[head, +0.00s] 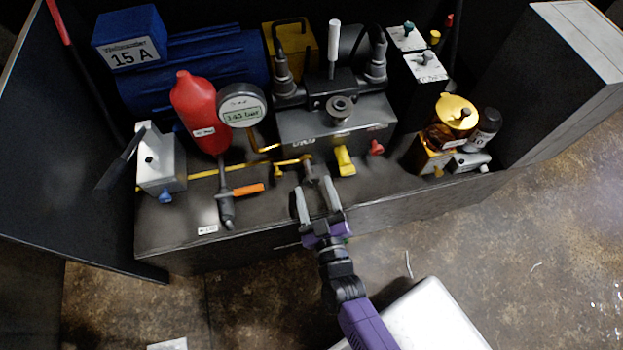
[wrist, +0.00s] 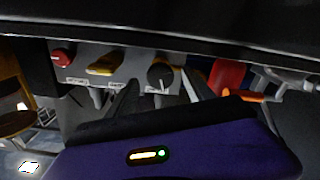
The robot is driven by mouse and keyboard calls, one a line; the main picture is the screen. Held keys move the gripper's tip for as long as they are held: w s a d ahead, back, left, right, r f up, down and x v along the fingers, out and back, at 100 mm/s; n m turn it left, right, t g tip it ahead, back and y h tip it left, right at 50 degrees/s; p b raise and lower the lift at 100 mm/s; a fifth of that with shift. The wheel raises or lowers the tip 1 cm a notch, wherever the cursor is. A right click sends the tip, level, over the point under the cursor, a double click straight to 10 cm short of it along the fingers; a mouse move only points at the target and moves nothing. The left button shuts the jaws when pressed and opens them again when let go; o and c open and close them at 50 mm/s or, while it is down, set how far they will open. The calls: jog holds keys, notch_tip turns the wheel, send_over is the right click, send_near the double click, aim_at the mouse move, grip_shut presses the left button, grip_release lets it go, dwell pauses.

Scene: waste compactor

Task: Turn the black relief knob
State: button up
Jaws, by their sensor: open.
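The black knob (head: 309,168) sits at the lower left of the dark valve block's front face in the head view. In the wrist view the black knob (wrist: 160,75) is round with a pale pointer line and a label beside it. My gripper (head: 313,188) is open and empty in front of the block. Its two fingertips (wrist: 159,84) lie to either side of the knob in the wrist view. I cannot tell whether either finger touches it.
A yellow handle (head: 344,160) and a red knob (head: 376,148) are right of the black knob. A red bottle (head: 196,108), a gauge (head: 242,104) and an orange-handled valve (head: 247,190) stand left. The black bench's front edge lies under my gripper.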

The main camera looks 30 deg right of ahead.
aim_at(312, 183)
jog(key=shift+x, duration=1.7)
grip_shut()
